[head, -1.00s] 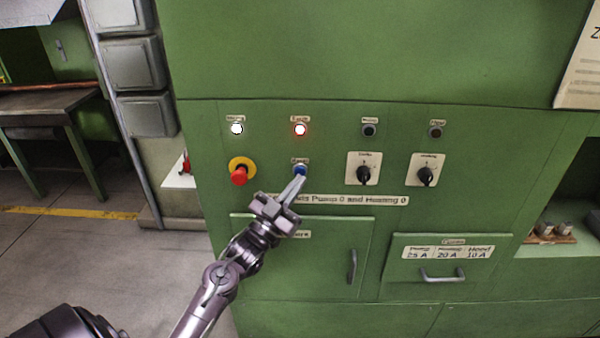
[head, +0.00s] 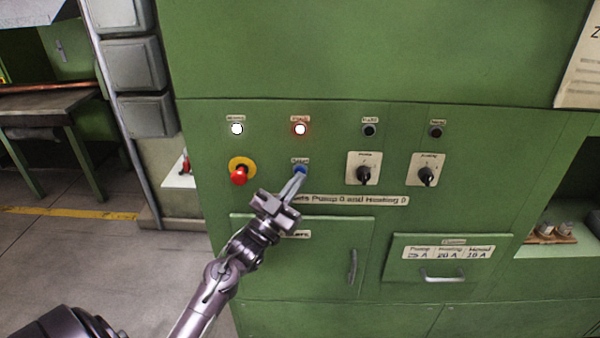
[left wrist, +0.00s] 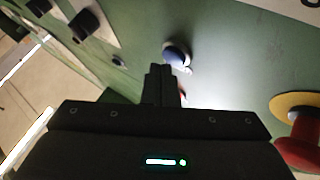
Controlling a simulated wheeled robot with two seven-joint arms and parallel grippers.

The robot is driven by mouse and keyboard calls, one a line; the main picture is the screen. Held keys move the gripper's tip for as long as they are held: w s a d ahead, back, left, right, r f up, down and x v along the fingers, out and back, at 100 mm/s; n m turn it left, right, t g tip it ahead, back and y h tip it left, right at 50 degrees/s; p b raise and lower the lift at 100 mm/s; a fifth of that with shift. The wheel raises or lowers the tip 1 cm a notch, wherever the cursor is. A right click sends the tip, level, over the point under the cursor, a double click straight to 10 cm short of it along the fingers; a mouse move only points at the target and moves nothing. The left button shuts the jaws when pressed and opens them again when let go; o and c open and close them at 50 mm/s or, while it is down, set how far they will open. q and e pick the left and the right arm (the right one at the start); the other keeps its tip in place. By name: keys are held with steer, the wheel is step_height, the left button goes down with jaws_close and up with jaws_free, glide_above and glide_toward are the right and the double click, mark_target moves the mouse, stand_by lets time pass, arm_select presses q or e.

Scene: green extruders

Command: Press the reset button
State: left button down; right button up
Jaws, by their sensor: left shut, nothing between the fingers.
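The blue reset button (head: 300,168) sits on the green panel below the lit red lamp, with a small label above it. My left gripper (head: 298,178) is shut and empty, its fingertips at the lower edge of the button in the head view. In the left wrist view the blue button (left wrist: 177,57) shows just beyond the shut fingertips (left wrist: 160,70). I cannot tell whether the tips touch it. My right gripper is in neither view.
A red emergency stop (head: 238,175) on a yellow ring is left of the button. Two black rotary switches (head: 364,175) (head: 426,175) are to the right. A white lamp (head: 236,128) and a red lamp (head: 300,129) are lit above. Cabinet doors with handles (head: 352,267) lie below.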

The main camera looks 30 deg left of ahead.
arm_select(q)
steer(key=shift+w+a, duration=0.2)
steer(key=shift+w, duration=0.15)
stand_by(0.3)
steer(key=shift+s, duration=0.1)
stand_by(0.3)
steer(key=shift+s+d, duration=0.4)
steer(key=shift+s, duration=0.2)
steer(key=s+d+p, duration=0.1)
steer(key=s, duration=0.1)
steer(key=s+d+p, duration=0.1)
steer(key=s, duration=0.1)
steer(key=shift+s+d+p, duration=0.1)
steer(key=shift+d+p, duration=0.2)
stand_by(0.7)
